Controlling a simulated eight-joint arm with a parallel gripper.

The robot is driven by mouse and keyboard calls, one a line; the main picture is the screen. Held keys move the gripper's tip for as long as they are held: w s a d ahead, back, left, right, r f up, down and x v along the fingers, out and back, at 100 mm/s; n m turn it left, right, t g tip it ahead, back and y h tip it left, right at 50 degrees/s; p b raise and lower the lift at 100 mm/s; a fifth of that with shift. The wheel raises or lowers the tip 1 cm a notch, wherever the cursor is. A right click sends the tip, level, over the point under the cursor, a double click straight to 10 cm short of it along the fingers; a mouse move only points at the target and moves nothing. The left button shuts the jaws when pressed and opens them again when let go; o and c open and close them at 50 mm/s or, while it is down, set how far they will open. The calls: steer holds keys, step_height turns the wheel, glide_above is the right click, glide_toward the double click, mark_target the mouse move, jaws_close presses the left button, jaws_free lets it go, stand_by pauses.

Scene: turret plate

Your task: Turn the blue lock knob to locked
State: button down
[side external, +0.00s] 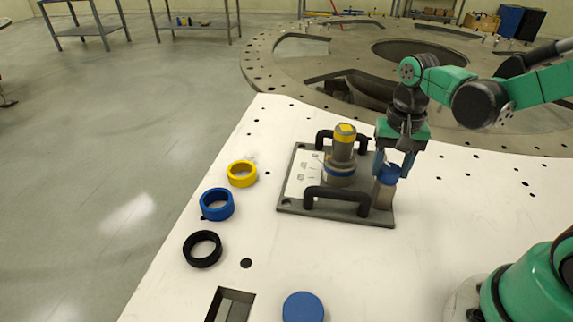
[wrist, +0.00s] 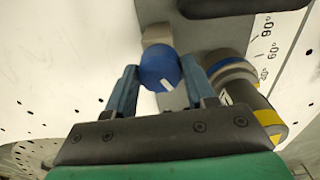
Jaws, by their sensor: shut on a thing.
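The blue lock knob (side external: 389,174) sits on a grey post at the right edge of the grey turret plate (side external: 290,204). It also shows in the wrist view (wrist: 158,67), with a short white mark on it. My gripper (side external: 392,170) points down from above, shut on the knob with one finger on each side; it also shows in the wrist view (wrist: 160,78). Next to the knob on the plate stands a grey cylinder (side external: 343,150) with a yellow top and a blue band. Printed degree marks (wrist: 264,45) lie on the plate near it.
Two black handles (side external: 338,196) rise from the plate's near and far sides. A yellow ring (side external: 242,174), a blue ring (side external: 217,204) and a black ring (side external: 202,249) lie left of it. A blue disc (side external: 303,307) and a rectangular slot (side external: 231,303) are near the front. The white table is clear to the right.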

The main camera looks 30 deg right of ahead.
mark_target(390, 168)
steer(key=m, duration=0.5)
steer(key=shift+m, duration=0.3)
stand_by(0.5)
steer(key=shift+c, duration=1.4)
jaws_free()
steer(key=shift+r, duration=2.85)
